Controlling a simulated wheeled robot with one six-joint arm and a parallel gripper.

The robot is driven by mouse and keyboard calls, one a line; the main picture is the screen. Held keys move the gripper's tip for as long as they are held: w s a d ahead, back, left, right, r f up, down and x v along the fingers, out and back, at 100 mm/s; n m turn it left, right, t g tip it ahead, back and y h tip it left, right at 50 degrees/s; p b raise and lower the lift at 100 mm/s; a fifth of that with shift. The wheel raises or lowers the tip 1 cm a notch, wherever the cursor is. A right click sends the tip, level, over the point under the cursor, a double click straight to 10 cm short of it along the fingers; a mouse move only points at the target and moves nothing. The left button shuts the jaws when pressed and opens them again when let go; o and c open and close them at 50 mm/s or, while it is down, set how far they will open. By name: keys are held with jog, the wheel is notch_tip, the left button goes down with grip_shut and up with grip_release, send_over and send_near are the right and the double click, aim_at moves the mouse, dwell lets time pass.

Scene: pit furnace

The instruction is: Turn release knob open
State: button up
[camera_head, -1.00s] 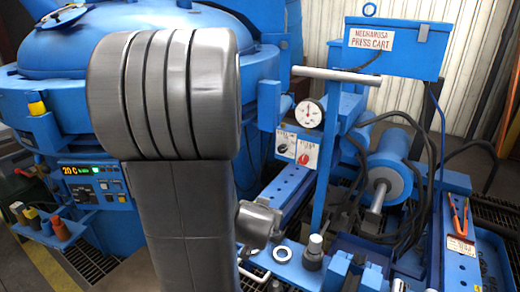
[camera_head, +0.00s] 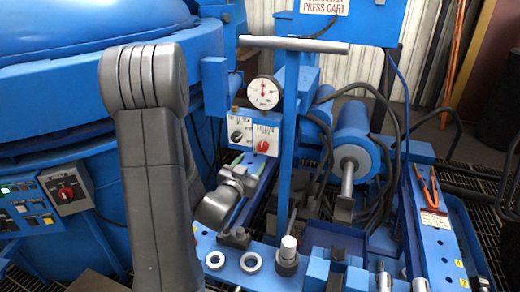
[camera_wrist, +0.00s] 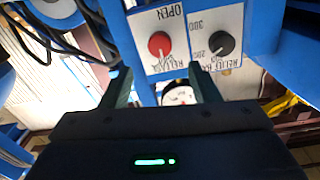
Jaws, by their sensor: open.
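The red release knob (camera_head: 262,147) sits on a white plate below a round gauge (camera_head: 263,93) on the blue press cart. A black relief knob (camera_head: 237,135) is on the plate to its left. My gripper (camera_head: 251,165) is just below and in front of these plates. In the wrist view the red knob (camera_wrist: 159,45) carries a pale pointer line, beside the words RELEASE and OPEN. The black knob (camera_wrist: 222,44) is to its right. My gripper (camera_wrist: 160,78) has its two fingers apart, with nothing held between them. The red knob is beyond the fingertips, and no contact shows.
A blue upright post with a grey T-bar (camera_head: 293,44) stands right of the knobs. A blue cylinder (camera_head: 357,145) and black hoses lie further right. The furnace (camera_head: 60,90) fills the left; its panel has another red knob (camera_head: 67,193). Loose rings (camera_head: 251,262) lie in front.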

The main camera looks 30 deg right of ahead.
aim_at(262, 149)
jog(key=x, duration=0.9)
jog(key=shift+w+d, duration=0.15)
jog(key=c, duration=1)
jog(key=shift+o, duration=0.2)
